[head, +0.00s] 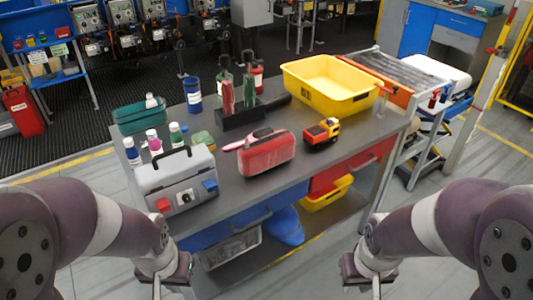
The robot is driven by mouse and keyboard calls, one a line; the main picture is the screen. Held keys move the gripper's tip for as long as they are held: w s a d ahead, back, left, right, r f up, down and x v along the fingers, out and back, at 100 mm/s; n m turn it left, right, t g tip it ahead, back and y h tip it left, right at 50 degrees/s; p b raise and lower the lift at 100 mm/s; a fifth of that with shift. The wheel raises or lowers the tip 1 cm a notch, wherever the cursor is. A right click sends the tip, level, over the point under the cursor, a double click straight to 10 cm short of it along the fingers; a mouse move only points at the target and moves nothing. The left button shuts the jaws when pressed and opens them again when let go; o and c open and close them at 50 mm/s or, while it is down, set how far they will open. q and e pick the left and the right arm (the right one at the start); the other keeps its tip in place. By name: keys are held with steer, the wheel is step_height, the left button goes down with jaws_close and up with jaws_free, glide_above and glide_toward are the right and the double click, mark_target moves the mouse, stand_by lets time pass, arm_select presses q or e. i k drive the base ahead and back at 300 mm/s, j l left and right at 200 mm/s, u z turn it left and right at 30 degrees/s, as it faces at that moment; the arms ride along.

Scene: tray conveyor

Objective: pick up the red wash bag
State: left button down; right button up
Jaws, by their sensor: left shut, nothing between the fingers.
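The red wash bag (267,155) lies on the dark grey workbench top (240,195), near its front edge and around the middle. It is a rounded box shape with a lighter grey-pink band. My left gripper (172,284) is low in front of the bench, below the toolbox corner, shut and empty, well apart from the bag. My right gripper (370,284) hangs low in front of the bench at right, also apart from the bag. Its fingers are seen edge-on at the bottom of the picture, so I cannot tell its opening.
A grey toolbox (177,178) stands left of the bag. A pink-handled brush (250,139) lies close behind it, and a toy truck (322,132) stands at right. A yellow bin (330,83), bottle holder (240,112) and several small bottles stand further back. Drawers are below.

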mark_target(276, 148)
steer(key=i+j+u, duration=0.1)
steer(key=i, duration=0.8)
